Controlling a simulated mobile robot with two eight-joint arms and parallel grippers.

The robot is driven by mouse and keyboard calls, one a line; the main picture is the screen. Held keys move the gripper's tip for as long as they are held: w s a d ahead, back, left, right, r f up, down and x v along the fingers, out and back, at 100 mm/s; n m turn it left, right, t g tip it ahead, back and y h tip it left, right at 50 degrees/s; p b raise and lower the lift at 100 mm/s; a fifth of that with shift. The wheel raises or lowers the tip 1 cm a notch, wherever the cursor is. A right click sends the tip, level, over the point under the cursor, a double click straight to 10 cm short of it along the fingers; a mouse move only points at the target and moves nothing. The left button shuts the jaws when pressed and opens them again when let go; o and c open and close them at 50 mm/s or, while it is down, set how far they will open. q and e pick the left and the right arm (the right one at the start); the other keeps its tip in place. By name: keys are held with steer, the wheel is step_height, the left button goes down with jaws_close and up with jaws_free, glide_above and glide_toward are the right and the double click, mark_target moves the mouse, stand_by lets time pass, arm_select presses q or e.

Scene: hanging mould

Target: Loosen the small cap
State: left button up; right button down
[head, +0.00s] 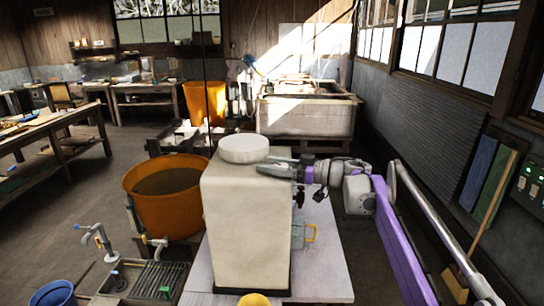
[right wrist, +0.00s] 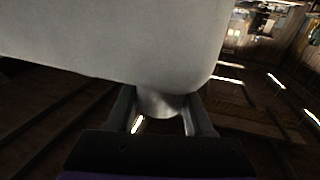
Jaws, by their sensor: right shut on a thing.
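A tall cream block-shaped mould (head: 246,230) stands upright on a pale table, with a wide round white cap (head: 244,148) on top. My right gripper (head: 268,168) reaches in from the right at the mould's upper right edge, beside the round cap. In the right wrist view, a short pale cylinder, the small cap (right wrist: 160,104), sticks out from a large pale body. The fingers of my right gripper (right wrist: 160,118) stand on either side of the small cap and are shut on it. The small cap cannot be made out in the head view. My left gripper is not in view.
An orange tub (head: 166,222) is at the left. A dark vertical line (head: 205,80) hangs behind the mould. The pale table (head: 325,280) is bare at the front right.

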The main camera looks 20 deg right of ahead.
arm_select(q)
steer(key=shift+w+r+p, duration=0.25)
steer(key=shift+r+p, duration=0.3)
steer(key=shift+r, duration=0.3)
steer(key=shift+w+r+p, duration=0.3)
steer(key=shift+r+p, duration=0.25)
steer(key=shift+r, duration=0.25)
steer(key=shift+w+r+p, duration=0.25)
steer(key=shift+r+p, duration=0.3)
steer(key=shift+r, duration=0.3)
arm_select(e)
steer(key=shift+s+a+r+n+g+y, duration=0.1)
steer(key=shift+s+n+g+y, duration=0.05)
steer(key=shift+n+g+y, duration=0.65)
steer(key=shift+s+a+n+g+y, duration=0.1)
steer(key=shift+n+g+y, duration=0.4)
steer(key=shift+g, duration=0.55)
steer(key=shift+s+a+r+n+g+y, duration=0.15)
steer(key=shift+n+g+y, duration=0.25)
steer(key=shift+n+g, duration=0.5)
steer(key=shift+d+f+g, duration=0.1)
steer(key=shift+f+g, duration=0.05)
steer(key=shift+g, duration=0.1)
steer(key=shift+c, duration=1.4)
jaws_free()
